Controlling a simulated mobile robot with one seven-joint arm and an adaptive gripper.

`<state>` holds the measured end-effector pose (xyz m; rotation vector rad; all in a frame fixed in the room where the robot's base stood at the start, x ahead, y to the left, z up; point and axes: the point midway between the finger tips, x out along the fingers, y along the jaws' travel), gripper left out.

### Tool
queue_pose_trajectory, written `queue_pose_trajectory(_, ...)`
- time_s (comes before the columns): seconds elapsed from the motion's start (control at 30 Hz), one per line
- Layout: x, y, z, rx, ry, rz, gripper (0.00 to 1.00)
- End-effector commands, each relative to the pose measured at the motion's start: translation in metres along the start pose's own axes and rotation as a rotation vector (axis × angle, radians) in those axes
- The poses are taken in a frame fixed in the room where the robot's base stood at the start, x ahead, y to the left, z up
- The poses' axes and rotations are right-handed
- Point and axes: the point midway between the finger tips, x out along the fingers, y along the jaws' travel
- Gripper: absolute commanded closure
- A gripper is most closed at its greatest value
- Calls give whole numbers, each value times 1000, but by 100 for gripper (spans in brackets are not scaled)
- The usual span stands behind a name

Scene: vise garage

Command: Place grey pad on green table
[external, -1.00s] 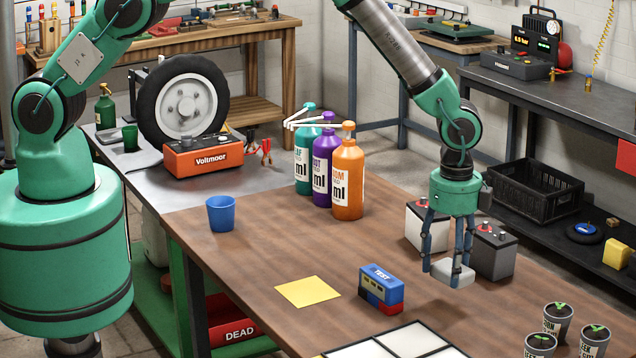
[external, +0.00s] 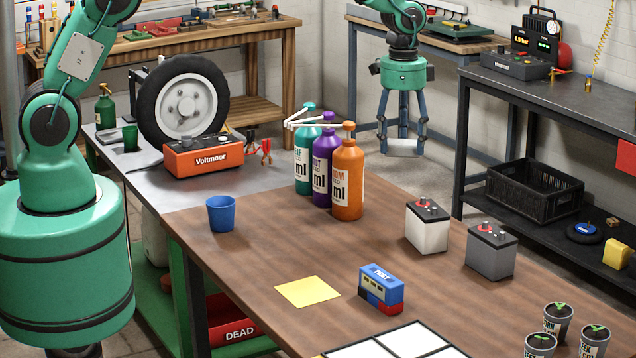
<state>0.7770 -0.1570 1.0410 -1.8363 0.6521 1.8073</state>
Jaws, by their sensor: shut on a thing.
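My gripper (external: 402,140) hangs fingers-down in the upper right of the external view, well above floor level, between the brown tabletop and the back tables. It is shut on a light grey pad (external: 404,149), held between the fingertips. The fingers hide part of the pad. A green flat-topped piece (external: 458,29) sits on the wooden back table (external: 430,42), behind and to the right of the gripper. The brown-topped table in front has green legs (external: 188,285). I cannot tell which of these is the green table.
Orange, purple and teal bottles (external: 347,180) stand left of the gripper's area. White and grey batteries (external: 428,228) are on the brown tabletop (external: 270,235). A dark shelf unit (external: 540,95) with a gauge device (external: 517,65) and black crate (external: 535,188) stands at right.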

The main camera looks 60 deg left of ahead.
Motion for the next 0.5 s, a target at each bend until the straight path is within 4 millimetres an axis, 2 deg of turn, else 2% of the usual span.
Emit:
queue_pose_trajectory(0.03, -8, -18, 13, -48, 2, -2, 62)
queue_pose_trajectory(0.2, -33, -62, 52, -197, 2, -3, 62)
queue_pose_trajectory(0.4, -53, -96, 88, -322, 0, -3, 62)
queue_pose_trajectory(0.5, -58, -105, 101, -359, -5, -1, 62)
